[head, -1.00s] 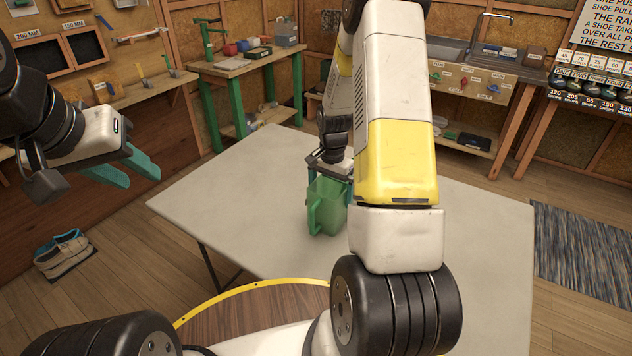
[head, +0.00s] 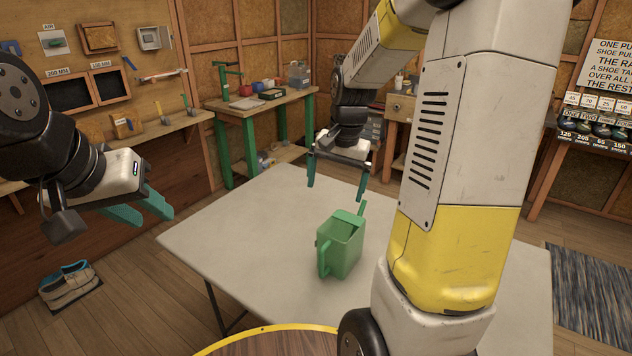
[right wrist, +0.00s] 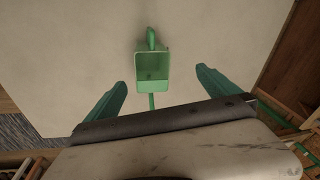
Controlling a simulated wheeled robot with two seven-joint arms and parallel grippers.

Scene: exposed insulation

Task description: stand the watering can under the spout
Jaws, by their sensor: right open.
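The green watering can (head: 340,250) stands upright on the pale table (head: 240,225), its handle side toward the left front and its thin spout pointing up at the right. It also shows in the right wrist view (right wrist: 154,72), beyond and between the fingers. My right gripper (head: 336,192) is open and empty, raised above and behind the can, apart from it. My left gripper (head: 155,218) is open and empty, off the table's left side.
A workbench with green legs (head: 250,108) stands at the back left, with several items on it. Shoes (head: 70,285) lie on the floor at left. A striped rug (head: 590,295) lies at right. The tabletop around the can is clear.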

